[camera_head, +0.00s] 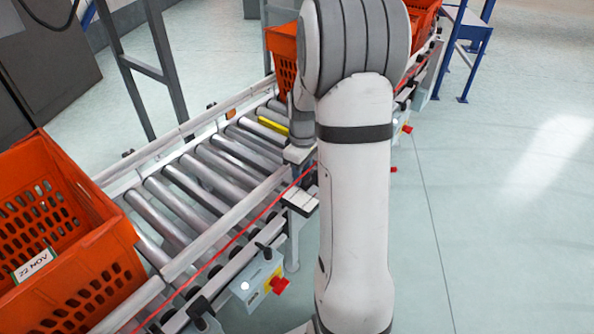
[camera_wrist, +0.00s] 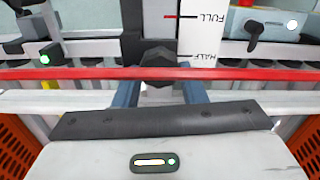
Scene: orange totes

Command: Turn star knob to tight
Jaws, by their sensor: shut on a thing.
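The dark star knob (camera_wrist: 159,58) shows at the upper middle of the wrist view, in front of a dark upright bracket. My gripper (camera_wrist: 159,76) reaches up to it from below, with blue-grey fingers on its left and right sides. It is shut on the knob; the fingertips are partly hidden behind the red cord. A white scale plate (camera_wrist: 200,30) marked FULL and HALF, with a red line by FULL, stands just right of the knob. In the head view my arm hides the knob.
A red cord (camera_wrist: 60,73) runs across in front of the conveyor rail. A grey control box (camera_head: 252,285) with a red button hangs on the conveyor side. Orange totes (camera_head: 95,255) stand on the rollers at left and back. The floor at right is clear.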

